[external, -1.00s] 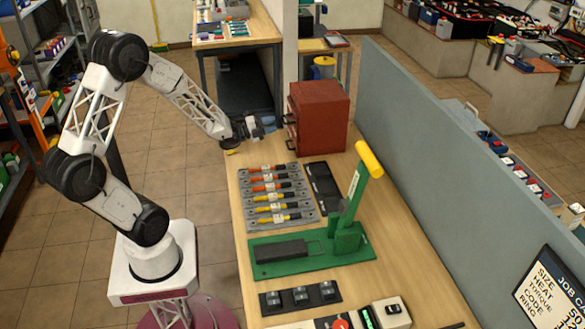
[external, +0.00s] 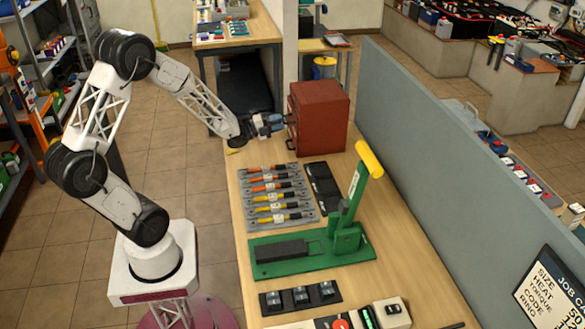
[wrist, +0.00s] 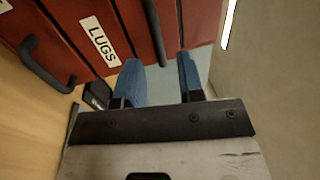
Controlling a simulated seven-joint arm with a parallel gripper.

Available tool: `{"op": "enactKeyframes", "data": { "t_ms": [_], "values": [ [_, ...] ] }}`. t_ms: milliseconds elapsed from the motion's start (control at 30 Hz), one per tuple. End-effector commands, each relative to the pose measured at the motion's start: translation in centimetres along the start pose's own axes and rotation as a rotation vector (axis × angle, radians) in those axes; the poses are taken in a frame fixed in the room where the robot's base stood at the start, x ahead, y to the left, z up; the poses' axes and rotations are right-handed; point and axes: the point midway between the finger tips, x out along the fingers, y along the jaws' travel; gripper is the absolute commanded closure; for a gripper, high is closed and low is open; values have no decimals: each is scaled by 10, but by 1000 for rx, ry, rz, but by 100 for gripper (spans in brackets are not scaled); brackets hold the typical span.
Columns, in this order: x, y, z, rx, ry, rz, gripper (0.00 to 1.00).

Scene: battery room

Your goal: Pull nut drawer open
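The red drawer cabinet (external: 322,118) stands at the back of the bench, its drawer fronts facing left toward my gripper. My gripper (external: 280,122) points at these fronts, close to them. In the wrist view my gripper's two blue fingers (wrist: 160,75) are apart with nothing between them. Another black handle (wrist: 153,32) lies ahead, between the lines of the fingers. No nut label is readable, and I cannot tell whether a finger touches the cabinet.
A rack of orange and yellow-handled tools (external: 275,195) and a black tray (external: 323,185) lie in front of the cabinet. A green lever press (external: 310,255) stands further forward. A grey partition (external: 400,125) runs along the bench's right side.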

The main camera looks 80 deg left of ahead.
Motion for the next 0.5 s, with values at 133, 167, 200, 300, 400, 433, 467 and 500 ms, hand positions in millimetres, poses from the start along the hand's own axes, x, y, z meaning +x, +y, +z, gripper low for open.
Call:
{"op": "enactKeyframes", "data": {
  "t_ms": [133, 167, 200, 300, 400, 433, 467, 500],
  "values": [
    [19, 1, 0, 0, 0, 1, 65],
    [22, 1, 0, -1, 0, 1, 65],
    [26, 1, 0, -1, 1, 1, 65],
    [35, 1, 0, 0, 1, 1, 65],
    [40, 0, 0, 0, 0, 0, 65],
    [42, 0, 0, 0, 0, 0, 65],
    [42, 0, 0, 0, 0, 0, 65],
    [43, 0, 0, 0, -1, 0, 65]
  ]
}}
